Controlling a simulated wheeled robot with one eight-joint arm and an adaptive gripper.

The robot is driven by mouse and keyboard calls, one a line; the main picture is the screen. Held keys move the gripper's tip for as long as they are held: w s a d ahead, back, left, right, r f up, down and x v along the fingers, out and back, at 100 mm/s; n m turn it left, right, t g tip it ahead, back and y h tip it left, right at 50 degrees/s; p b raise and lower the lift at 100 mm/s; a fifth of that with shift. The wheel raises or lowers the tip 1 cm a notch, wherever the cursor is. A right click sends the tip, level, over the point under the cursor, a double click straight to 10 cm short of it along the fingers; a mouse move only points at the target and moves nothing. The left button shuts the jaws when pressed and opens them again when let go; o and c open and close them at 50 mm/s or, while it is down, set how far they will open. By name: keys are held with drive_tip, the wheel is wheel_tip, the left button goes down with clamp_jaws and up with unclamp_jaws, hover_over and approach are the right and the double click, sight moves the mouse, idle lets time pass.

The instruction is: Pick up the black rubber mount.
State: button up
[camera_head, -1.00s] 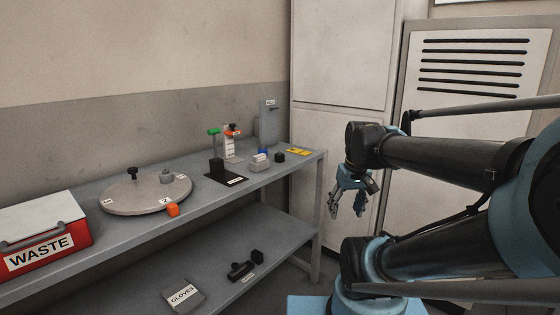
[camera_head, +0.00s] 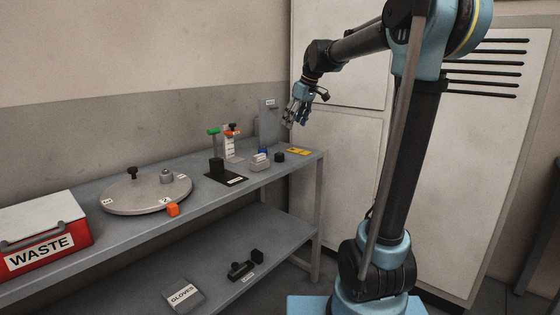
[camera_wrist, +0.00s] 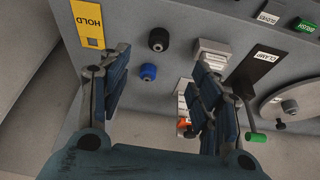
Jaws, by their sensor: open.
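A small black cylindrical piece, which looks like the rubber mount (camera_head: 280,157), stands upright on the bench top near its right end. In the wrist view the black mount (camera_wrist: 158,40) lies between the lines of the two fingers, toward the top, with a blue piece (camera_wrist: 148,72) just below it. My gripper (camera_head: 290,122) is open and empty, above the bench's right end and clear of the mount. In the wrist view the gripper (camera_wrist: 160,62) shows its fingers spread, one on each side of the mount and blue piece.
A yellow HOLD label (camera_head: 299,151) lies right of the mount, a grey-white block (camera_head: 260,162) left of it. Green- and orange-topped items (camera_head: 230,134) and a grey upright panel (camera_head: 268,121) stand behind. Farther left are a round plate (camera_head: 130,198) and a red WASTE box (camera_head: 70,247).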

sight(280, 152)
drive_tip(key=x, duration=0.5)
drive_tip(key=a+x, duration=0.1)
drive_tip(key=x, duration=0.5)
drive_tip(key=w+x, duration=0.1)
drive_tip(key=x, duration=0.5)
drive_tip(key=shift+a+r, duration=0.15)
drive_tip(key=shift+a, duration=0.1)
drive_tip(key=c, duration=1.2)
